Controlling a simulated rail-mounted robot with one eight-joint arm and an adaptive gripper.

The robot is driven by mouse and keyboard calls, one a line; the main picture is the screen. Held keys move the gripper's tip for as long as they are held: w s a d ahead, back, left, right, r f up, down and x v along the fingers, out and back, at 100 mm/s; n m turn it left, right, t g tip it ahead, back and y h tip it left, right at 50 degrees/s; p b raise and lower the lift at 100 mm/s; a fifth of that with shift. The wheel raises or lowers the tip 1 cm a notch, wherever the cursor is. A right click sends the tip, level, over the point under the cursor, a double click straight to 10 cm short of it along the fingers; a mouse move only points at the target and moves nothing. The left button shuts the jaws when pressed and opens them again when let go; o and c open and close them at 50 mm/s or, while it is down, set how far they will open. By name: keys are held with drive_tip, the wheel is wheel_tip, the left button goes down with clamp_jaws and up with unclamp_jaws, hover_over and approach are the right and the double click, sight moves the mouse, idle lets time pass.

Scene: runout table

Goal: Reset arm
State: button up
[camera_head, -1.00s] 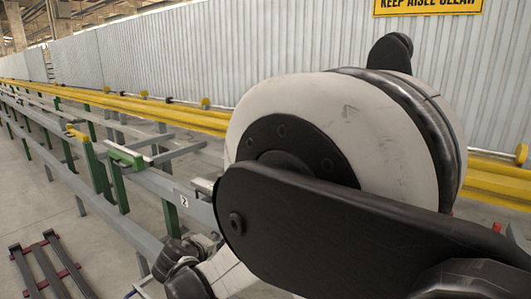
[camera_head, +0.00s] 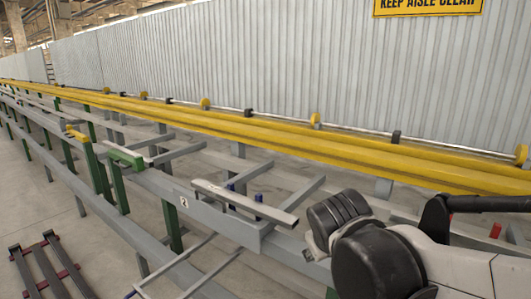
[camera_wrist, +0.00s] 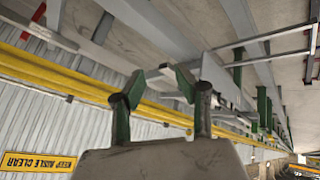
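My gripper (camera_wrist: 160,82) shows in the wrist view, with its two fingers apart and a clear gap between the tips. Nothing is held between them. A pale bar end shows beyond the gap, and I cannot tell its distance. In the head view, my arm is folded low at the right, with dark joints and pale links. My gripper cannot be made out there. The runout table (camera_head: 222,217) runs from the lower right to the far left, with grey rails and green legs. The wrist view is strongly tilted.
A yellow rail (camera_head: 300,142) runs along the back before a corrugated wall (camera_head: 300,60). A pale bar (camera_head: 245,203) lies across the table near two blue pegs. A dark rack (camera_head: 45,265) is on the floor at lower left. A yellow sign (camera_head: 425,7) hangs above.

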drive_tip(key=s+d+f+m+y, duration=0.15)
drive_tip(key=s+d+m, duration=0.4)
drive_tip(key=s, duration=0.95)
wheel_tip(320, 180, up, 18)
drive_tip(key=d+n+p, duration=0.1)
drive_tip(key=p, duration=1.7)
drive_tip(key=shift+w+d+r+g, duration=0.15)
drive_tip(key=shift+w+d+g, duration=0.1)
drive_tip(key=shift+d+g, duration=0.05)
